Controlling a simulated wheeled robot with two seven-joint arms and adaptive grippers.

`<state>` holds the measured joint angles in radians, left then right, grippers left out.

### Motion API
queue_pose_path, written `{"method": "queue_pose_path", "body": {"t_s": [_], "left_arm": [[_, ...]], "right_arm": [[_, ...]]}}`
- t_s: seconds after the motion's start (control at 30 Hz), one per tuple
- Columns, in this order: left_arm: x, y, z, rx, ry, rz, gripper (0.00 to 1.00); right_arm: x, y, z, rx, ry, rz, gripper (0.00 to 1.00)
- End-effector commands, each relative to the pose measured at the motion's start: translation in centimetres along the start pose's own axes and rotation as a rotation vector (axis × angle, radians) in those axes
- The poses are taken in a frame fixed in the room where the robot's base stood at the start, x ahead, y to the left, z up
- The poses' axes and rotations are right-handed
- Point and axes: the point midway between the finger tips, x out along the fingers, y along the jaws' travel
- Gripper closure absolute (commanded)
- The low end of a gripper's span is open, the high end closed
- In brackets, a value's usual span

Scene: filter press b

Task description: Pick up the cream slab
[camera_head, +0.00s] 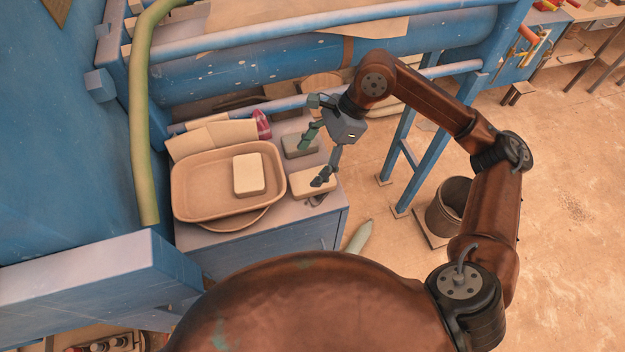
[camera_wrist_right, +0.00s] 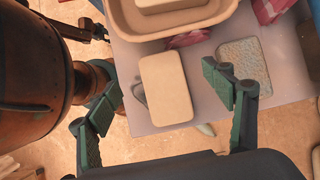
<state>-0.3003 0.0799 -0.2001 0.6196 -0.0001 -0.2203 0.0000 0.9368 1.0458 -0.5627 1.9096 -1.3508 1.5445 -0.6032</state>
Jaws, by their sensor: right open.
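A cream slab (camera_head: 312,182) lies flat on the blue-grey cabinet top, right of the tray; it also shows in the right wrist view (camera_wrist_right: 166,88). A second cream slab (camera_head: 248,174) lies inside the tan tray (camera_head: 183,207). My right gripper (camera_head: 315,160) is open and empty above the cabinet. In the right wrist view its fingers (camera_wrist_right: 167,92) stand on either side of the slab outside the tray, apart from it in the picture. One finger covers part of that slab in the head view. My left gripper is not in view.
A grey speckled slab (camera_head: 299,146) lies just behind the cream one. Tan folded cloths (camera_head: 215,137) and a reddish roll (camera_head: 262,125) are behind the tray. A blue press frame (camera_head: 410,140) and a dark bucket (camera_head: 449,203) stand right of the cabinet.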

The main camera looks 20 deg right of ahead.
Motion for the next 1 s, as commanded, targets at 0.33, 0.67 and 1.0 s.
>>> {"method": "queue_pose_path", "body": {"t_s": [0.33,0.67,1.0], "left_arm": [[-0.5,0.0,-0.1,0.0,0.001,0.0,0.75],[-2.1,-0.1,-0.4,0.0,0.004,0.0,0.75],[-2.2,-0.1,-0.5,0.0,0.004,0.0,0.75]], "right_arm": [[0.5,-0.5,-3.1,-0.016,0.134,-0.013,0.25],[4.5,0.3,-4.0,-0.015,0.13,-0.012,0.25],[6.1,0.1,-4.3,-0.015,0.131,-0.016,0.25]]}}
